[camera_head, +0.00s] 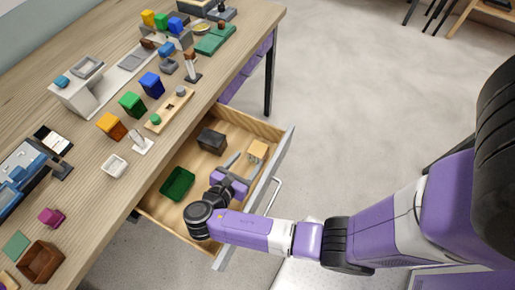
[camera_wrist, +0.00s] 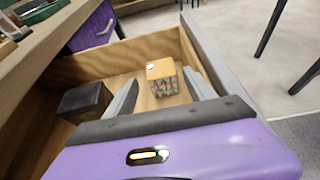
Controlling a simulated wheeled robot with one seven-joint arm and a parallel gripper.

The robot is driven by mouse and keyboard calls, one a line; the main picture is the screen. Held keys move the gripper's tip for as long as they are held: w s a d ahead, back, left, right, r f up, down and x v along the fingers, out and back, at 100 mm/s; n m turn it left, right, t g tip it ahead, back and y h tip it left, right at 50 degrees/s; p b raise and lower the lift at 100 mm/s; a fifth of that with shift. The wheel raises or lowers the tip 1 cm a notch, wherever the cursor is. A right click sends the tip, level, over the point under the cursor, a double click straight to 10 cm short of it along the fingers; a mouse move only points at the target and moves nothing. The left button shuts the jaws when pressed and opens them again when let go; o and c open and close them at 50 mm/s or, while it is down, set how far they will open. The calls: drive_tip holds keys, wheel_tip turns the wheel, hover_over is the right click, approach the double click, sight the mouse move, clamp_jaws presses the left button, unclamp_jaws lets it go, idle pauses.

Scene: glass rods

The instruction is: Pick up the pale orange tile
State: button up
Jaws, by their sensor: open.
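The pale orange tile (camera_head: 258,150) is a small block lying in the open drawer, near its front right corner. In the wrist view the tile (camera_wrist: 161,70) shows a plain pale orange top and a darker, patterned near side. My gripper (camera_head: 244,168) reaches down into the drawer with its fingers pointing toward the tile. In the wrist view the fingers of my gripper (camera_wrist: 161,88) are apart, one on each side of the tile's near part. Nothing is held. I cannot tell whether either finger touches the tile.
The wooden drawer (camera_wrist: 95,66) also holds a dark box (camera_head: 211,140) and a green open box (camera_head: 177,184). Its grey front panel (camera_head: 265,187) stands close to the right finger. The tabletop at left carries several coloured blocks and small fixtures.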

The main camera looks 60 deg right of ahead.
sight(258, 149)
drive_tip(key=shift+p+x, duration=0.35)
drive_tip(key=shift+x, duration=3.45)
drive_tip(key=shift+a+f, duration=0.15)
drive_tip(key=c, duration=1.3)
